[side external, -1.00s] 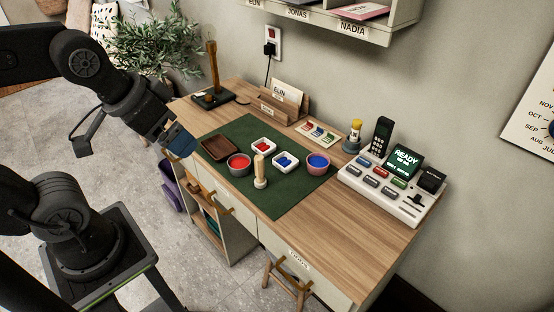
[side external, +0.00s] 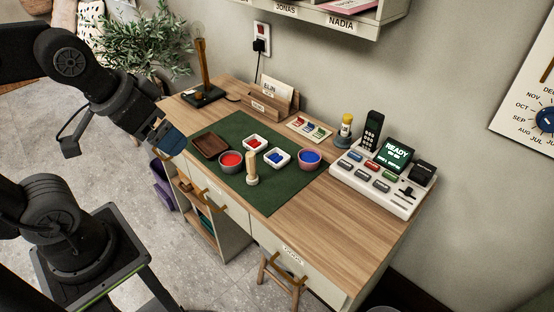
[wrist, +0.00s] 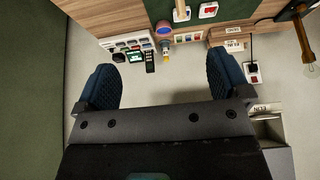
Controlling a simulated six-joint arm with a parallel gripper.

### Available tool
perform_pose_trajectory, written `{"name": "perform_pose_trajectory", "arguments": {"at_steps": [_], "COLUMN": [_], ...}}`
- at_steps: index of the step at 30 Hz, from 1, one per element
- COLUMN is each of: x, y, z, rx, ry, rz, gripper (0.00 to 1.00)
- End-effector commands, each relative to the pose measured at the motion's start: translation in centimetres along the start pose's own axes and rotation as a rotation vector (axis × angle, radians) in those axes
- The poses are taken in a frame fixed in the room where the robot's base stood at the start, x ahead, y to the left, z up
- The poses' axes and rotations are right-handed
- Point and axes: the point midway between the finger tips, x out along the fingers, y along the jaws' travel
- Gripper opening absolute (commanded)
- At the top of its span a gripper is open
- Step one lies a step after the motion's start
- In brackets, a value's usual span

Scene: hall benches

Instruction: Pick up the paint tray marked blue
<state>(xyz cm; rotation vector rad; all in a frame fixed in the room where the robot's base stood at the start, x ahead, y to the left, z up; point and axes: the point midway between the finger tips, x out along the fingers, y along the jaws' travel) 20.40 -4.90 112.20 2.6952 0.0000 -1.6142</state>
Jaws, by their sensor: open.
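The paint tray with blue paint (side external: 277,157) is a small white square dish on the dark green mat (side external: 290,193). A similar white tray with red paint (side external: 254,143) sits just behind it to the left. My gripper (side external: 168,138) is open and empty, off the mat's left end near the desk's edge, well apart from the blue tray. In the wrist view my gripper's two dark blue fingers (wrist: 164,82) are spread wide with nothing between them. The red tray shows at the top of that view (wrist: 208,9); I cannot make out the blue tray there.
A round pot of blue (side external: 309,156) stands right of the blue tray. A wooden-handled tool (side external: 252,168) stands upright in front of it. A red pot (side external: 230,160) and brown tray (side external: 209,145) are to the left. A button console (side external: 380,180) is at right; the front-right desk is clear.

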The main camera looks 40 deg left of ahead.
Motion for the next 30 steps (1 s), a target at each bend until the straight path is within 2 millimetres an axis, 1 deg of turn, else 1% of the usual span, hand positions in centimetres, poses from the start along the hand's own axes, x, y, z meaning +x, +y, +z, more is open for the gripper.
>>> {"name": "perform_pose_trajectory", "arguments": {"at_steps": [16,19,20,23,26,27,30], "x": [0.0,0.0,0.1,0.5,1.4,2.0,3.8], "y": [0.0,-0.1,-0.1,-0.2,-0.5,-0.7,-1.0], "z": [0.0,-0.7,-1.1,-3.2,-6.3,-7.7,-10.8], "rx": [-0.001,-0.026,-0.042,-0.133,-0.268,-0.326,-0.472], "ry": [0.0,-0.009,-0.016,-0.047,-0.092,-0.109,-0.151], "rz": [0.0,-0.001,-0.002,-0.008,-0.02,-0.027,-0.048], "gripper": [0.94,0.94,0.94,0.94,0.94,0.94,0.94]}}
